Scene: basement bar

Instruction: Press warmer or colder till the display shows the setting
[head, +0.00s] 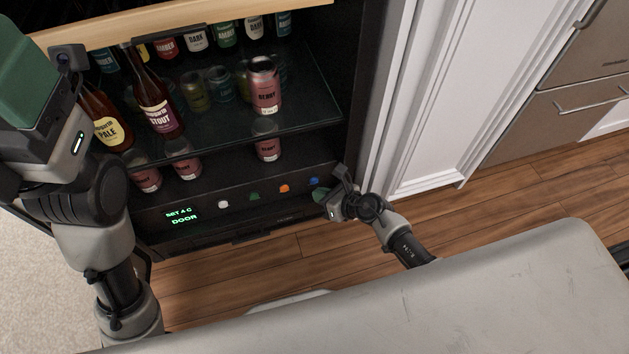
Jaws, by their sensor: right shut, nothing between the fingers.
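The lit green display (182,215) is on the lower front panel of an open drinks fridge. It reads "SET 4 C", the digit small and hard to read, with "DOOR" below. To its right is a row of buttons: white (223,204), green (254,196), orange (285,188) and blue (314,182). Their labels are too small to read. My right gripper (321,195) is shut and empty, at the panel's right end close to the blue button. I cannot tell whether it touches. My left gripper (28,75) is raised at the upper left, its fingertips not clearly seen.
The fridge's glass shelf (225,125) holds bottles and cans, including a berry can (264,88) and a stout bottle (157,100). More cans stand below. A white cabinet panel (445,90) rises to the right. Wood floor (520,190) is clear there.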

